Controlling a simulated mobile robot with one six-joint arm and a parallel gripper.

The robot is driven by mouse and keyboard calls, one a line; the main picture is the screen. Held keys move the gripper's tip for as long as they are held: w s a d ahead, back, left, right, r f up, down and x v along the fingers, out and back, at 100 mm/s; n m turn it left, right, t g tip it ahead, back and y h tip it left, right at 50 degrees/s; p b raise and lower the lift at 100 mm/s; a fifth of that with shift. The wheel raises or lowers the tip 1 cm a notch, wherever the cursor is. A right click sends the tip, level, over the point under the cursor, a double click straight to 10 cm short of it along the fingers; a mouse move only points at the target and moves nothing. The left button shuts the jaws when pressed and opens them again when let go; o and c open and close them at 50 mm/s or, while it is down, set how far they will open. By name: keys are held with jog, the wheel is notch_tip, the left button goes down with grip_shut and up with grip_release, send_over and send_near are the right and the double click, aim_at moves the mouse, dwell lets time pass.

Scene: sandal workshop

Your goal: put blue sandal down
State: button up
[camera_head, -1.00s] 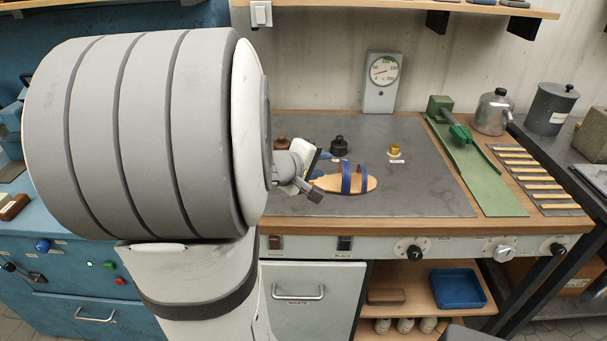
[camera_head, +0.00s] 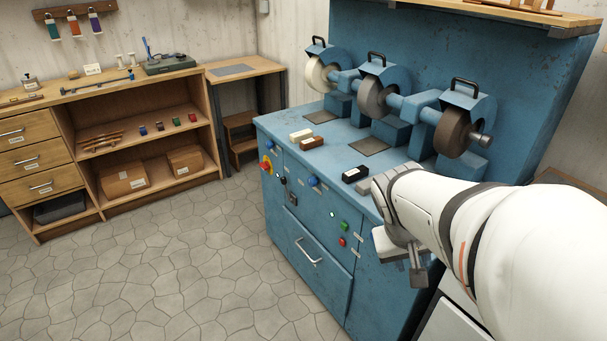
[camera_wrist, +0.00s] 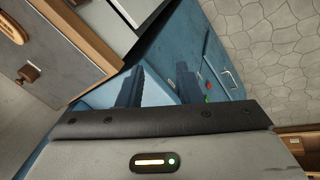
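My gripper (camera_head: 402,262) hangs beside the front of the blue machine cabinet in the head view. In the wrist view its two dark fingers (camera_wrist: 158,88) stand apart with nothing between them. A tan sandal sole (camera_wrist: 12,27) shows at the top left corner of the wrist view, lying on the grey work mat (camera_wrist: 60,50), well away from the fingers. It is cut off by the frame edge, and no blue strap can be made out. No sandal shows in the head view now.
The blue cabinet (camera_head: 315,215) carries several grinding wheels (camera_head: 375,95) and small blocks (camera_head: 300,136) on its top. A wooden shelf unit (camera_head: 140,150) stands at the back left. The stone floor (camera_head: 180,265) between is clear.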

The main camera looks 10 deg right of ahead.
jog(key=a+n+t+y, duration=0.1)
jog(key=a+y, duration=0.3)
jog(key=a, duration=0.9)
jog(key=shift+r+n, duration=0.15)
jog(key=shift+n, duration=0.45)
jog(key=shift+s+a+r, duration=0.1)
jog(key=p+v, duration=0.2)
jog(key=shift+r+p, duration=0.35)
